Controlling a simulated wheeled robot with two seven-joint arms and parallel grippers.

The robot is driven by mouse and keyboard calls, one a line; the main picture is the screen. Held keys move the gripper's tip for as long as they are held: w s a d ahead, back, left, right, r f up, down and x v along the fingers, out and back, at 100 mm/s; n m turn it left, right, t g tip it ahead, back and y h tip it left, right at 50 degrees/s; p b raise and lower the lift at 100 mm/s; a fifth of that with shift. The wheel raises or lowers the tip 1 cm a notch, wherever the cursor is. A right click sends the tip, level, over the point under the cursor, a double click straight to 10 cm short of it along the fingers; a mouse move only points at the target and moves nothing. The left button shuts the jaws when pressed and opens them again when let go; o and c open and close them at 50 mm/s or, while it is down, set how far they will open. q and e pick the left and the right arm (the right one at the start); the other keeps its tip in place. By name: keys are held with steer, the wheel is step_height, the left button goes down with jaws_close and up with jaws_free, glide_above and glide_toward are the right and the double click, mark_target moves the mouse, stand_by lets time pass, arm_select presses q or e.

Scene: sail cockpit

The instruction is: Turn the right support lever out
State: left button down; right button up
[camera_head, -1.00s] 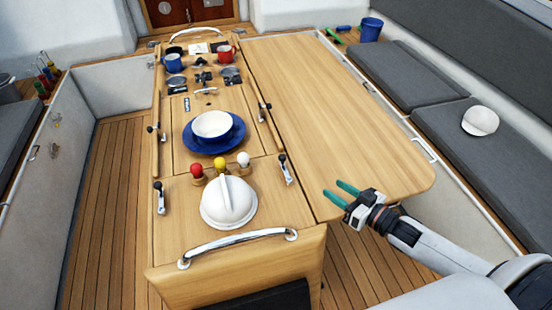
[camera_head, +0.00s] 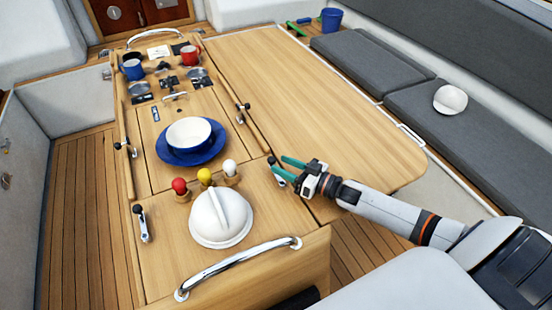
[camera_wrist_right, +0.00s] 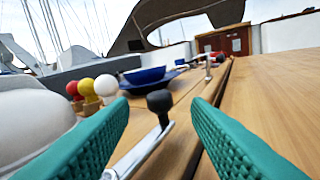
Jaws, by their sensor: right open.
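The right support lever (camera_head: 279,181) is a small metal lever with a black knob, on the near right part of the wooden cockpit table. In the right wrist view its black knob (camera_wrist_right: 160,103) stands up between the two green fingers, and its metal arm slants toward the lower left. My right gripper (camera_head: 287,170) is open at the lever, one finger on each side of the knob in the wrist view. I cannot tell whether either finger touches it. A matching left lever (camera_head: 143,225) sits on the other side of the table. My left gripper is not in view.
A white domed compass (camera_head: 220,218) and red, yellow and white knobs (camera_head: 205,177) stand left of the lever. A chrome handrail (camera_head: 240,264) crosses the near end. The right table leaf (camera_head: 310,100) is bare.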

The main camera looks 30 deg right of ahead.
steer(key=shift+x, duration=1.55)
steer(key=shift+s, duration=0.1)
jaws_close()
